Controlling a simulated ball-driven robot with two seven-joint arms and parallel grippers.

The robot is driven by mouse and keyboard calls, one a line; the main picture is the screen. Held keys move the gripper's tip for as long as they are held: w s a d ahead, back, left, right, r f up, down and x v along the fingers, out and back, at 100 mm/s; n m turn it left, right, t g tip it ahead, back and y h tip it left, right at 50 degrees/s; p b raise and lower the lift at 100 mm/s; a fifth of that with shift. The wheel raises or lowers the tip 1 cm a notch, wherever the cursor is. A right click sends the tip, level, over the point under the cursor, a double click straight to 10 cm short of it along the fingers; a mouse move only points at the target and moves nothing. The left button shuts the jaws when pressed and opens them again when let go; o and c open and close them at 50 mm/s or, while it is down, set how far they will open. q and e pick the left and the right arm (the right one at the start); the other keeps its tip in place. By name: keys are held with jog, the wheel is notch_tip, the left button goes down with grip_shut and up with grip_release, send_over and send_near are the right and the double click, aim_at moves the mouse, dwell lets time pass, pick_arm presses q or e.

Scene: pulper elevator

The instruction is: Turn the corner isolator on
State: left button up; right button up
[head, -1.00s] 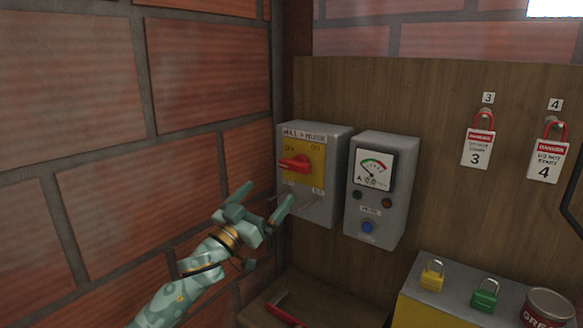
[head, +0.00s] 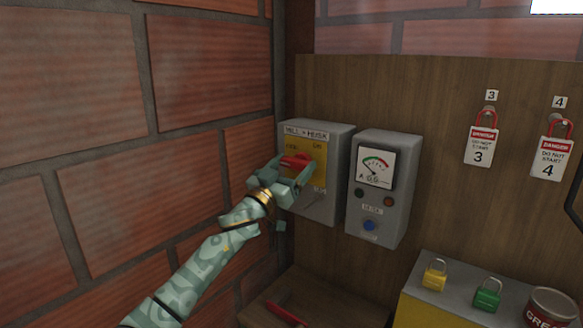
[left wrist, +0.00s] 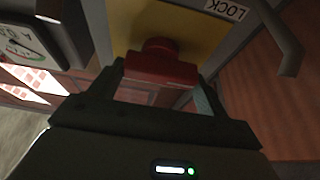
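The corner isolator is a grey box (head: 325,137) on the wooden board beside the brick corner, with a yellow plate (head: 319,150) and a red handle (head: 297,161). The handle also shows in the left wrist view (left wrist: 160,64). My left gripper (head: 291,170) is at the isolator's front, with one finger on either side of the red handle. In the left wrist view the fingers (left wrist: 152,85) stand apart around the handle's end; I cannot tell whether they press on it. The gripper partly hides the plate and handle. My right gripper is not in view.
A grey meter box (head: 382,190) with a dial and blue button stands close to the right of the isolator. The brick wall (head: 80,130) is close on the left. Danger tags (head: 481,146) hang further right. Padlocks and a tin (head: 549,307) stand on a yellow-fronted box below.

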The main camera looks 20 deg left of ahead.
pick_arm(q)
jog(key=shift+m, duration=0.4)
jog(key=shift+c, duration=0.3)
jog(key=m+g+h+p, duration=0.1)
jog(key=m, duration=0.2)
jog(key=m+g+h+p, duration=0.1)
jog(key=m+h, duration=0.1)
jog(key=m, duration=0.1)
jog(key=shift+r+m, duration=0.2)
jog(key=shift+m, duration=0.1)
jog(key=m+g+h, duration=0.1)
jog(key=m, duration=0.2)
jog(key=m+g+h+p, duration=0.1)
jog(key=m, duration=0.2)
jog(key=shift+p, duration=0.3)
jog(key=m+g+p, duration=0.1)
jog(key=m, duration=0.2)
jog(key=m+g+p, duration=0.1)
jog(key=m, duration=0.2)
jog(key=shift+d+r+g+p, duration=0.1)
jog(key=shift+r+g+p, duration=0.05)
jog(key=shift+g+p, duration=0.2)
jog(key=shift+s+m+g+y+p, duration=0.1)
jog(key=shift+m+g+y+p, duration=0.3)
jog(key=shift+m+p, duration=0.75)
jog(key=shift+f+m, duration=0.2)
jog(key=shift+m, duration=0.25)
jog(key=o, duration=1)
